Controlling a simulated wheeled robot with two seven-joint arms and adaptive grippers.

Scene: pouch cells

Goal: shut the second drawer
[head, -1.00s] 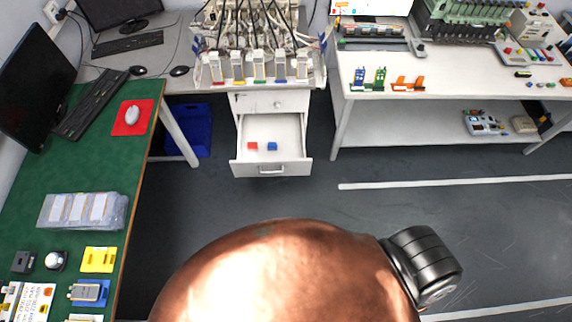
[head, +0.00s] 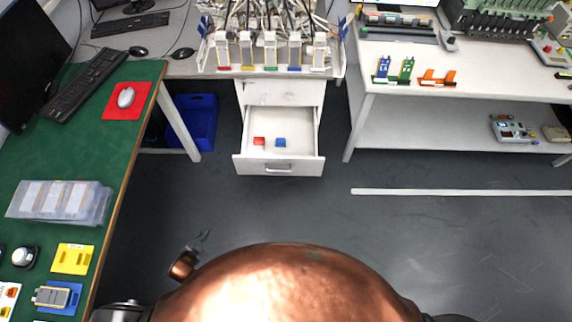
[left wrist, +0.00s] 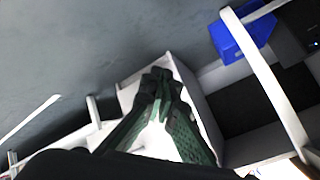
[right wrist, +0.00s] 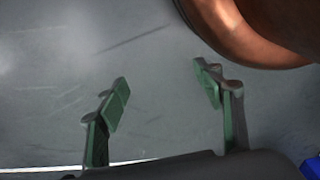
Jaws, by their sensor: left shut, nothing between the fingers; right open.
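The second drawer (head: 278,165) stands pulled out of the white cabinet, below a shut top drawer (head: 278,92). It has a bar handle on its front. A red block (head: 259,141) and a blue block (head: 281,142) lie inside it. My left gripper (head: 203,236) is in front of the drawer, to its lower left in the head view, and apart from it. In the left wrist view its green fingers (left wrist: 160,78) are shut and empty, over white panels. My right gripper (right wrist: 163,83) is open and empty above the grey floor; the head view does not show it.
A green desk (head: 105,170) runs along the left. A blue bin (head: 193,122) stands on the floor left of the cabinet. A white bench (head: 470,88) with a lower shelf stands to the right. The floor in front of the drawer is clear.

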